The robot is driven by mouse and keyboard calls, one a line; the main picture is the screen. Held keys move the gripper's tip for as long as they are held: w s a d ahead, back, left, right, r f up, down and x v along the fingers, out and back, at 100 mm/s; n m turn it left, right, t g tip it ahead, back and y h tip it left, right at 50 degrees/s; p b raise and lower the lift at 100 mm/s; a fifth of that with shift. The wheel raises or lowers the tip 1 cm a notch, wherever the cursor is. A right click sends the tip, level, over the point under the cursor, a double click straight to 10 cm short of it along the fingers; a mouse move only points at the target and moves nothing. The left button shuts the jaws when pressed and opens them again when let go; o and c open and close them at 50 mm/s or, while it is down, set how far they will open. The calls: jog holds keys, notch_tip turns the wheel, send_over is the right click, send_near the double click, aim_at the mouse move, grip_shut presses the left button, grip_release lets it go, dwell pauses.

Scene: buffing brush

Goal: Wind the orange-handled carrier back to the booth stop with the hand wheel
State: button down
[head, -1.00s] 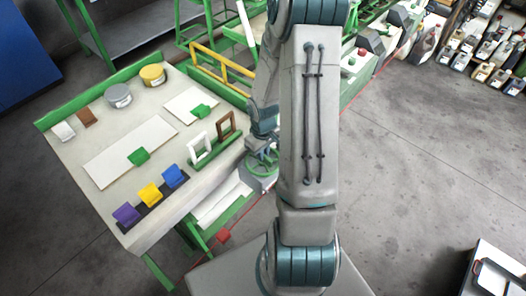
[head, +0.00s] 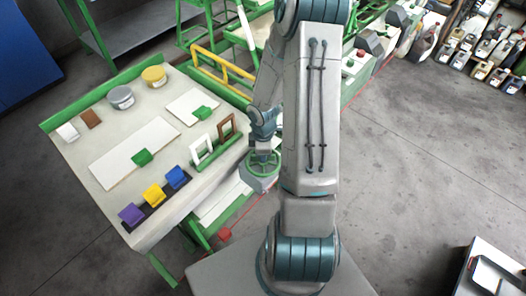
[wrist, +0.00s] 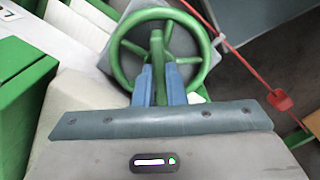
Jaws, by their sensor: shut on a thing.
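The green hand wheel (wrist: 112,50) fills the top middle of the wrist view, with its rim and spokes showing. No orange-handled carrier or booth stop can be made out for certain; my arm covers part of the line behind the wheel.
A bench (head: 85,150) with white panels, cans, frames and coloured blocks stands left of the wheel. A yellow rail (head: 222,62) is behind it. A red cord with a red tag (wrist: 281,99) runs right of the wheel.

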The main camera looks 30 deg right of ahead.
jog(key=shift+w+r+n, duration=0.1)
jog(key=shift+n, duration=0.4)
dwell(0.3)
jog(key=c, duration=1.5)
grip_release()
jog(key=shift+a, duration=0.1)
notch_tip(320, 180, up, 14)
jog(key=p, duration=0.3)
